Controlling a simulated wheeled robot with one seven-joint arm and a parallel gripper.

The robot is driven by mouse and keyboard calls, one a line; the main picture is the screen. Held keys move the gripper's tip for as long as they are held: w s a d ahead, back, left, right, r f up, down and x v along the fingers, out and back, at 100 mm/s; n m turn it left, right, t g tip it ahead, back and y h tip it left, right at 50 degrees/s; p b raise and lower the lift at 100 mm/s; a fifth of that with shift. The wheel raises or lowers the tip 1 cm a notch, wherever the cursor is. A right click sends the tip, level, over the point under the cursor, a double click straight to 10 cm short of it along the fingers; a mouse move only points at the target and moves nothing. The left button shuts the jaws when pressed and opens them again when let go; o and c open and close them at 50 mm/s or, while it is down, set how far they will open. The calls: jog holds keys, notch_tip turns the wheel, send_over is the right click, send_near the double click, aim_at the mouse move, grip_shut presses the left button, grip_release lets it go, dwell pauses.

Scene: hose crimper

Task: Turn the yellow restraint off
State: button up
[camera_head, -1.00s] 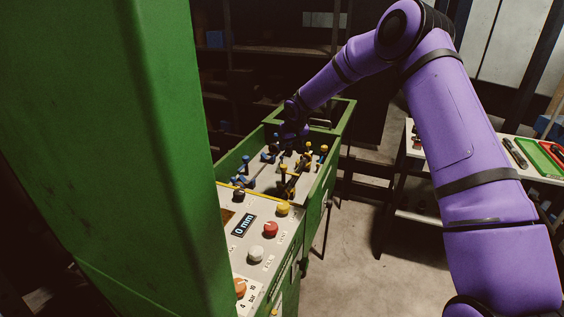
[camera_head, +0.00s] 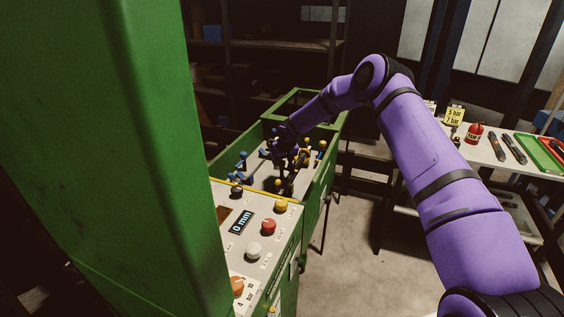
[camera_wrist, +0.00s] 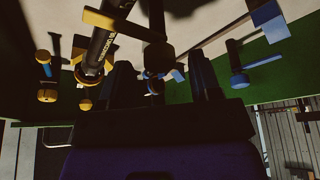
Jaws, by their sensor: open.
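Yellow-tipped fittings (camera_head: 322,146) stand on the right of the green machine's open bay, and blue-tipped ones (camera_head: 243,156) stand on its left. I cannot tell which yellow one is the restraint. In the wrist view, a yellow bar (camera_wrist: 122,24) sits at the upper middle, with smaller yellow knobs (camera_wrist: 47,95) at the left. A dark rod with a yellow collar (camera_wrist: 90,75) is left of my fingers. My gripper (camera_wrist: 160,78) is open, its two dark fingers apart among the fittings, with a blue-tipped fitting (camera_wrist: 153,84) showing between them. My gripper partly hides the bay in the head view.
The control panel (camera_head: 226,193) has a 0 mm display, a yellow button (camera_head: 281,205), a red button (camera_head: 268,227) and a white one. The tall green housing (camera_head: 150,120) blocks the left. A side table (camera_head: 480,152) holds tools at the right; floor between is clear.

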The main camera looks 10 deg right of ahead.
jog(key=shift+w+f, duration=0.2)
jog(key=shift+f, duration=0.25)
grip_shut()
